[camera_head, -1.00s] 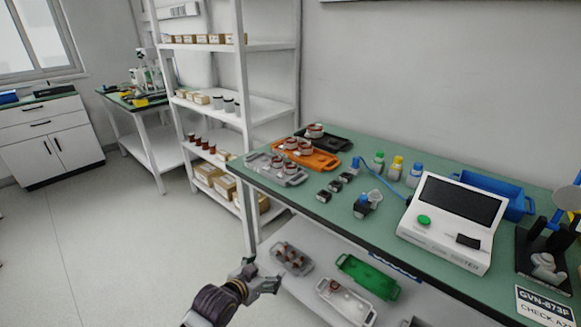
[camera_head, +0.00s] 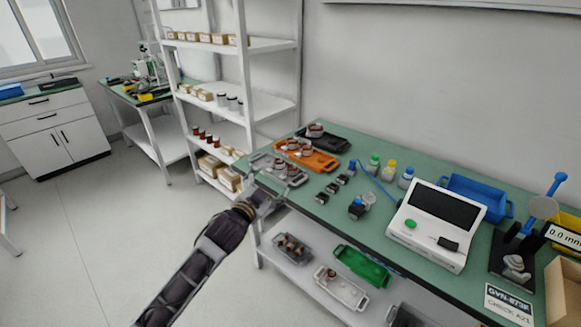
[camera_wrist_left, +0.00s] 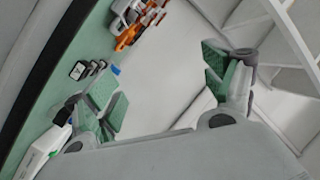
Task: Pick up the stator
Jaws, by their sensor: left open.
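Several stators, round with copper-brown windings, sit in three trays at the left end of the green workbench: a grey tray (camera_head: 296,182) in front, an orange tray (camera_head: 325,166) in the middle and a black tray (camera_head: 338,145) behind. One stator (camera_head: 315,130) is in the black tray, others (camera_head: 293,144) in the orange tray, others (camera_head: 280,164) in the grey. My left gripper (camera_head: 272,190) is open and empty by the bench's left front corner, near the grey tray. In the left wrist view its spread fingers (camera_wrist_left: 163,88) have nothing between them, and the orange tray (camera_wrist_left: 128,38) shows beyond.
Small black parts (camera_head: 332,188), capped bottles (camera_head: 388,170), a white tester (camera_head: 430,225) and a blue bin (camera_head: 480,195) stand farther right on the bench. Trays with parts lie on the shelf below, including a green one (camera_head: 362,266). A white rack (camera_head: 247,80) stands left of the bench.

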